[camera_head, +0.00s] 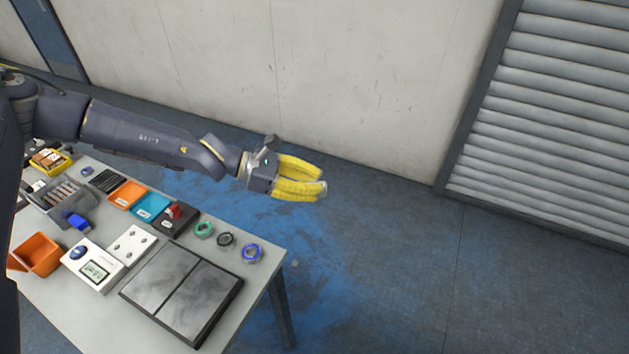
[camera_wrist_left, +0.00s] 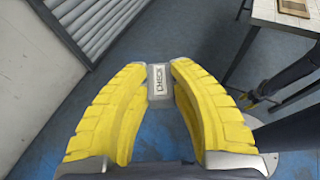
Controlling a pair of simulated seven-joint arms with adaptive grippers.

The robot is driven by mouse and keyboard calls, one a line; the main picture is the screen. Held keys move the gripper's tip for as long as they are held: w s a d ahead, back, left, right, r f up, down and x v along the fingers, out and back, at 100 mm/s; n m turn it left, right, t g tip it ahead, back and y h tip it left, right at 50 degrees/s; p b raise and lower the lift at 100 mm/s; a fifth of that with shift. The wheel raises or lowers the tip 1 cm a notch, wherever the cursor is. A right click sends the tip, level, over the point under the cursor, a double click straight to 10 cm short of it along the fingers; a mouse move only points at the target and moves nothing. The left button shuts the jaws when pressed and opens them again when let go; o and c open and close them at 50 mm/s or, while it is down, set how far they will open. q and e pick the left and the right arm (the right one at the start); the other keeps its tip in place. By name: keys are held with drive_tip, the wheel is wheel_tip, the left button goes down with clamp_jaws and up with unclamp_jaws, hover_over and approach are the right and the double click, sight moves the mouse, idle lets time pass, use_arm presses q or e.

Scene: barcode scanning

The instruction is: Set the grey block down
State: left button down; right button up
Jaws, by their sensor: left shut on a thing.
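My left gripper (camera_head: 322,189) is stretched out past the table's far right corner, over open floor. Its yellow fingers are shut on a small grey block. In the left wrist view, the grey block (camera_wrist_left: 160,81) sits between the fingertips (camera_wrist_left: 160,75), with a pale label on it that reads CHECK. In the head view the fingers hide most of the block. A small dark part with yellow at its end shows at the right of the wrist view; it may be my right gripper, but it is too small to tell its jaws.
The grey table (camera_head: 262,285) carries a dark two-panel tray (camera_head: 184,295), a white device with a display (camera_head: 94,268), an orange bin (camera_head: 40,252), orange and blue trays, and several small rings. A wall and a slatted shutter (camera_head: 560,110) stand beyond. Floor under the gripper is clear.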

use_arm(q)
drive_tip(key=shift+s+a+f+m+g, duration=0.1)
drive_tip(key=shift+f+m+g, duration=0.1)
drive_tip(key=shift+m+g, duration=0.1)
